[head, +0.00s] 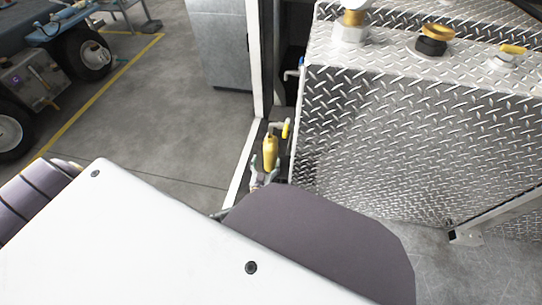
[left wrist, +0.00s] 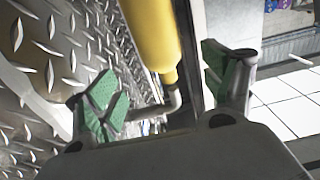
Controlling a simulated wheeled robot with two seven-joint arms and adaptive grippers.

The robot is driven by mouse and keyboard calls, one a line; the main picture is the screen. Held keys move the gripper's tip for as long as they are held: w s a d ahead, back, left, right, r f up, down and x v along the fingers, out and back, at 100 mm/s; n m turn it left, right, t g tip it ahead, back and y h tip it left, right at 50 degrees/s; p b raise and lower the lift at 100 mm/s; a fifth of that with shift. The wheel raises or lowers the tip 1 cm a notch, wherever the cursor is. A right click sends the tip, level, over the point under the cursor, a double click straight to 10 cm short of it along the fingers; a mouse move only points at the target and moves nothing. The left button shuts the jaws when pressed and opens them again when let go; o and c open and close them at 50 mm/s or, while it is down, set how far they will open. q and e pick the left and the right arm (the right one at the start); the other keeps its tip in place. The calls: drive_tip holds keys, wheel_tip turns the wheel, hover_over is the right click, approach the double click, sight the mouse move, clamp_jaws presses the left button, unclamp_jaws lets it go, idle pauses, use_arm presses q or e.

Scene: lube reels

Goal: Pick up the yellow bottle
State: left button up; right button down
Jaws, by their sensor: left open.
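The yellow bottle (head: 270,152) stands upright in the narrow gap beside the diamond-plate box in the head view. In the left wrist view, the yellow bottle (left wrist: 152,32) is large and cut off by the top edge. My left gripper (head: 264,180) is just on the near side of the bottle, its lower part hidden behind my own arm. In the left wrist view, my left gripper (left wrist: 162,88) is open, with green pads spread to either side of the bottle's line. I cannot tell whether either pad touches it. My right gripper is not in view.
The diamond-plate metal box (head: 400,140) stands close on the right, with several capped fittings on top. A white post (head: 256,60) rises close on the left. A yellow valve handle (head: 286,129) is just beyond the bottle. Open concrete floor (head: 170,110) lies left.

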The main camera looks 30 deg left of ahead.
sight(269, 153)
use_arm(q)
drive_tip(key=b+x, duration=0.1)
drive_tip(key=x, duration=0.3)
drive_tip(key=shift+f, duration=0.1)
drive_tip(key=shift+w+a+b, duration=0.2)
drive_tip(key=shift+w+b, duration=0.25)
drive_tip(key=shift+w, duration=0.2)
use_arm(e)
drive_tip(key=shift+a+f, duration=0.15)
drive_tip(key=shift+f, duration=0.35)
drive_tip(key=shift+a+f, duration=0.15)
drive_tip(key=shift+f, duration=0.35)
use_arm(q)
drive_tip(key=shift+w, duration=0.15)
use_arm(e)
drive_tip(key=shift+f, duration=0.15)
use_arm(q)
drive_tip(key=shift+b+x, duration=1.15)
drive_tip(key=shift+x, duration=0.3)
drive_tip(key=shift+b+x, duration=0.5)
drive_tip(key=shift+x, duration=0.55)
drive_tip(key=shift+a, duration=0.1)
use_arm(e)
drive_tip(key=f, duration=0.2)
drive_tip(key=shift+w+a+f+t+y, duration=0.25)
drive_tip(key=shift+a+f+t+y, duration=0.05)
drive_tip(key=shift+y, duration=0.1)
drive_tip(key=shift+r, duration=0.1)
